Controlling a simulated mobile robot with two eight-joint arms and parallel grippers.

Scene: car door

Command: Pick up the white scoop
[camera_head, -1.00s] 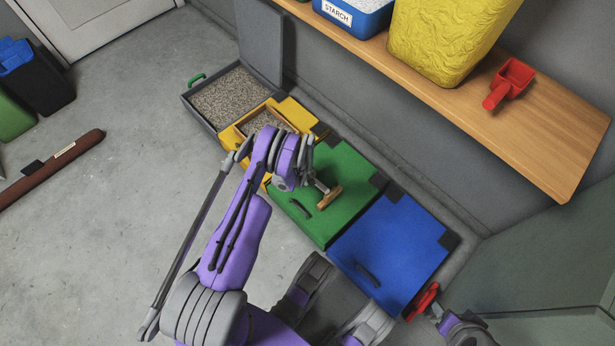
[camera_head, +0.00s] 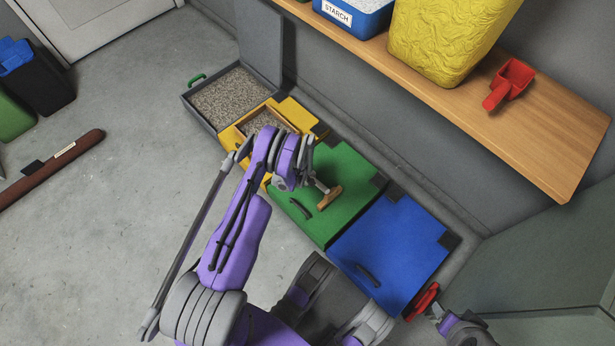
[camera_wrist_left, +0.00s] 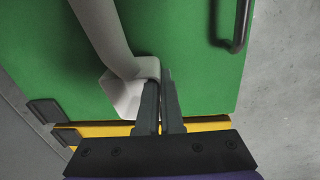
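My left gripper (camera_wrist_left: 162,100) is over the green lid (camera_wrist_left: 180,30), at its yellow-box side. Its fingers are close together, pinched at the rim of the white scoop (camera_wrist_left: 122,92). The scoop's many-sided bowl is beside the fingers. Its thick pale handle runs up and left out of the left wrist view. In the head view my purple left arm hides most of it; a thin pale shaft and a tan piece (camera_head: 329,197) show beyond the gripper. My right gripper (camera_head: 437,312) is at a red object (camera_head: 424,299) beside the blue lid (camera_head: 385,250); its fingers are too small to read.
An open grit-filled bin (camera_head: 230,95) and a yellow box (camera_head: 238,142) stand left of the green lid. A wooden shelf (camera_head: 545,135) above holds a starch tub (camera_head: 355,12), a yellow bin (camera_head: 440,40) and a red scoop (camera_head: 512,80).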

